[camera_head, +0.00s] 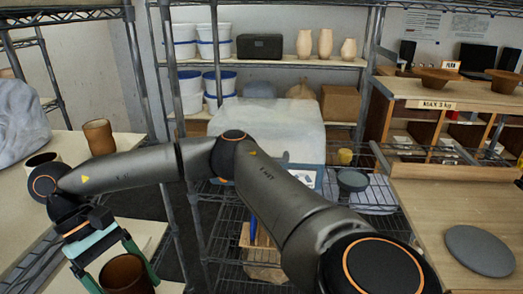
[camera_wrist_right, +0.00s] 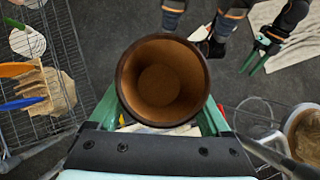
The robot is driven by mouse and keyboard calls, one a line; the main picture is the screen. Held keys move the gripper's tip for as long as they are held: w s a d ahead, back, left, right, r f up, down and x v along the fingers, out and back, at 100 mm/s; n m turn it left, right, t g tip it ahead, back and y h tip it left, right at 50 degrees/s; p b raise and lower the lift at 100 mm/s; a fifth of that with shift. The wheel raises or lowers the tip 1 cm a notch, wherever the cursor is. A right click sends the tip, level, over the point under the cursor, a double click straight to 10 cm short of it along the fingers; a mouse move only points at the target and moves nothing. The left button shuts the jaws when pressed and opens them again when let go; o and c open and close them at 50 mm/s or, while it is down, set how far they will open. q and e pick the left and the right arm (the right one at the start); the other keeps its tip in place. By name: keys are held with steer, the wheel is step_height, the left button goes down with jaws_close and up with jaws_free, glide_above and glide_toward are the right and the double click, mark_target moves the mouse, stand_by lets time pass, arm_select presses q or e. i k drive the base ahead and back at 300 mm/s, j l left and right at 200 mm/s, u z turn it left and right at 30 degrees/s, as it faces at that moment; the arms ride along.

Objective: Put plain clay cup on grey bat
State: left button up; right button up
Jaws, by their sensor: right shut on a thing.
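My right gripper (camera_head: 118,262) is at the lower left of the head view, its arm reaching across the scene. It is shut on a brown clay cup (camera_head: 124,274). In the right wrist view the held cup (camera_wrist_right: 162,80) shows its open mouth, empty inside, between the green fingers. The grey bat (camera_head: 478,250), a flat round disc, lies bare on the wooden table at the right, far from the cup. My left gripper (camera_wrist_right: 256,58) shows small at the top right of the right wrist view, its green fingers apart and empty.
A plain brown cup (camera_head: 98,136) and a dark-rimmed cup (camera_head: 42,160) stand on the left table. A wire rack (camera_head: 225,225) with a covered tub stands in the middle. A wooden shelf unit (camera_head: 440,95) with bowls stands behind the right table (camera_head: 425,220).

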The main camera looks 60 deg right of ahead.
mark_target(481, 247)
steer(key=z, duration=3.65)
steer(key=i+j+z, duration=0.35)
steer(key=z, duration=0.2)
steer(key=i+j, duration=0.2)
steer(key=j, duration=0.2)
steer(key=i+j, duration=0.2)
steer(key=j, duration=0.2)
steer(key=i+j, duration=0.2)
steer(key=j, duration=0.15)
